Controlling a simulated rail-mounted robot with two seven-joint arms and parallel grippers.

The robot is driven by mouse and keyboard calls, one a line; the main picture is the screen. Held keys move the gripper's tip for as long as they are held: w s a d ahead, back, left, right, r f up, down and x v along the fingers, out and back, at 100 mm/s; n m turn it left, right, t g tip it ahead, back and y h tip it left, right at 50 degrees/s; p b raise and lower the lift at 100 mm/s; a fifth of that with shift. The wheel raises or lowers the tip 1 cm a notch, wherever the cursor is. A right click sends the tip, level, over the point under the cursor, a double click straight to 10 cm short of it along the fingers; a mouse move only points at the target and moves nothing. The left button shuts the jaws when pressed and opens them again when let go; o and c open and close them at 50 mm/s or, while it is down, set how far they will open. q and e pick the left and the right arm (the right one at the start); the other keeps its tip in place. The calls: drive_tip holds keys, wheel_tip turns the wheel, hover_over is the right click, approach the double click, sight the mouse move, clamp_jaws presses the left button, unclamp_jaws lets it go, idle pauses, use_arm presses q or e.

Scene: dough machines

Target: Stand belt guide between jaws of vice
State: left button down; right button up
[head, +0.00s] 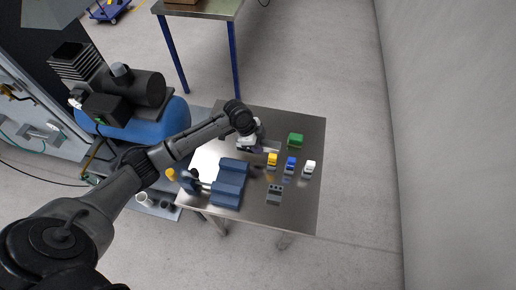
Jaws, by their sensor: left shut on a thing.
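The blue vice (230,182) lies on the metal table, with its jaws apart and an open gap between the two jaw blocks. My left gripper (254,148) is above the table, just beyond the far jaw and to its right. It is shut on a small, greyish piece, which I take to be the belt guide (270,147). The piece is too small and too covered by the gripper to tell its shape or tilt. It is outside the vice. My right gripper is not in view.
On the table (304,212) stand a green block (295,139), a yellow piece (272,159), a blue piece (291,163), a white piece (309,167) and a grey block with holes (274,193). A blue compressor (150,125) stands left. The table's right edge is clear.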

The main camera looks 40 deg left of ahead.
use_arm(q)
drive_tip(key=shift+f, duration=1.7)
drive_tip(key=shift+f, duration=0.15)
drive_tip(key=c, duration=0.8)
unclamp_jaws()
drive_tip(key=v, duration=1.1)
drive_tip(key=shift+w+p, duration=0.1)
drive_tip(key=shift+p, duration=0.25)
drive_tip(key=shift+o, duration=0.4)
drive_tip(key=shift+a+r, duration=0.15)
drive_tip(key=shift+r, duration=0.5)
